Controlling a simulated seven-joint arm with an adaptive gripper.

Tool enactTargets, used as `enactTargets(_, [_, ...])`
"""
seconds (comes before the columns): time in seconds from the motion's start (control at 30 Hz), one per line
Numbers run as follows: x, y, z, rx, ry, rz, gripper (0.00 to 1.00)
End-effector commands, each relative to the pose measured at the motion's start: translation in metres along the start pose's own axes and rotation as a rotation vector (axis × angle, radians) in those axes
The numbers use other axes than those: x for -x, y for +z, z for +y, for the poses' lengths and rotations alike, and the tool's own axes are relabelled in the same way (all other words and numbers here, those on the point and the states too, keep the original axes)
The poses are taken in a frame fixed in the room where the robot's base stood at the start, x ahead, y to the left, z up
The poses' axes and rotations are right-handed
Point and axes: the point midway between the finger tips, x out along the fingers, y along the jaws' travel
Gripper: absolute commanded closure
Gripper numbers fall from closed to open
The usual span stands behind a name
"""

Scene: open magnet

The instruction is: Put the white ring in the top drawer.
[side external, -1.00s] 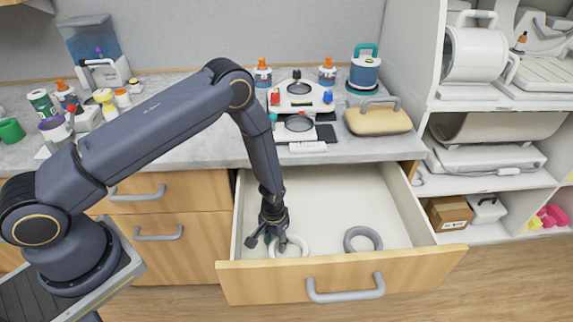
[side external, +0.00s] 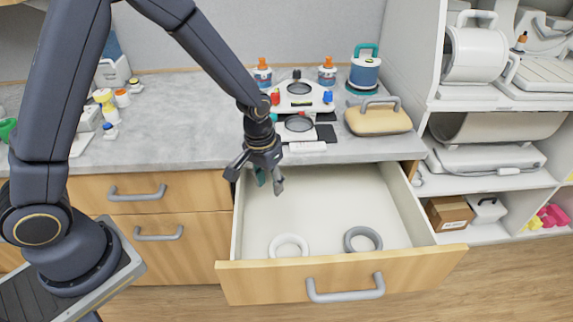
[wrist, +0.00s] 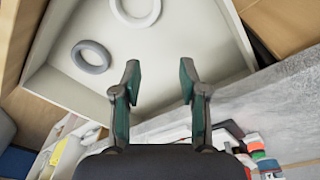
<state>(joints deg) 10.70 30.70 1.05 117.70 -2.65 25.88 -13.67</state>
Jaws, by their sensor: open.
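The white ring (side external: 289,246) lies flat on the floor of the open top drawer (side external: 342,279), near its front left. It also shows in the wrist view (wrist: 135,12) at the top edge, partly cut off. A grey ring (side external: 362,238) lies to its right in the same drawer, apart from it, and shows in the wrist view (wrist: 91,57). My gripper (side external: 262,187) is open and empty, raised over the back left part of the drawer, clear of both rings. In the wrist view, its fingers (wrist: 160,82) are spread apart with nothing between them.
The counter (side external: 190,130) behind the drawer holds a white device (side external: 300,95), bottles and a tan-topped case (side external: 378,118). Open shelves (side external: 490,180) stand at the right. The middle and back of the drawer floor are bare.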

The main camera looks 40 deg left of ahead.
Motion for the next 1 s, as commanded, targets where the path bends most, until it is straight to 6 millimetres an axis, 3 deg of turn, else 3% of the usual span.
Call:
enactTargets(0.03, [0.038,-0.001,-0.006,-0.004,0.012,0.044,0.57])
enactTargets(0.2, [0.135,0.026,-0.028,-0.039,0.029,0.151,0.57])
enactTargets(0.4, [0.212,0.085,-0.057,-0.078,0.023,0.278,0.57])
enactTargets(0.53, [0.236,0.121,-0.069,-0.096,0.01,0.342,0.57])
enactTargets(0.7, [0.247,0.148,-0.078,-0.11,-0.003,0.387,0.57])
enactTargets(1.0, [0.248,0.153,-0.079,-0.114,-0.006,0.395,0.57])
